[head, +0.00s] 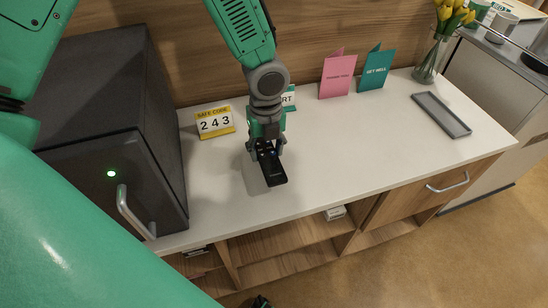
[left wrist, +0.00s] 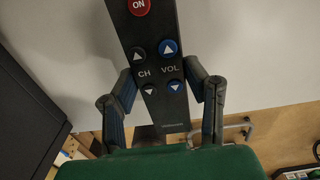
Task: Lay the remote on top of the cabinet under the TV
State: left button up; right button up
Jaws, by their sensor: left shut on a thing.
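The dark remote (head: 273,172) is in my left gripper (head: 266,150), over the white top of the wooden cabinet (head: 350,145) in the head view. It points down and toward the front edge; I cannot tell whether its end touches the top. In the left wrist view the remote (left wrist: 160,75) shows its red ON button and its CH and VOL buttons. The fingers of the left gripper (left wrist: 161,92) are closed on its two sides. The TV is not in view.
A dark safe (head: 100,120) stands at the left. Behind are a yellow "243" sign (head: 214,122), a pink card (head: 338,75) and a teal card (head: 376,70). A grey tray (head: 441,113) and a vase of tulips (head: 432,58) are at the right. The middle front of the top is clear.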

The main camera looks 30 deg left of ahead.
aim_at(270, 162)
pick_arm(q)
jog(key=shift+d+f, duration=0.4)
jog(key=shift+f, duration=0.2)
jog(key=f, duration=0.3)
jog(key=shift+d+b, duration=0.3)
jog(key=shift+b, duration=0.1)
jog(key=shift+a, duration=0.4)
jog(key=o, duration=1.3)
jog(key=shift+a, duration=0.15)
jog(key=shift+o, duration=0.2)
jog(key=shift+d, duration=0.25)
jog(key=shift+d+r, duration=0.1)
jog(key=shift+r, duration=0.05)
jog(key=r+p, duration=0.1)
jog(key=r, duration=0.4)
jog(key=r+p, duration=0.1)
jog(key=r, duration=0.5)
jog(key=shift+w+a+r, duration=0.1)
jog(key=shift+a, duration=0.1)
jog(key=shift+d+r, duration=0.2)
jog(key=shift+r, duration=0.15)
pick_arm(e)
jog(key=shift+d+r, duration=0.45)
jog(key=shift+r, duration=0.15)
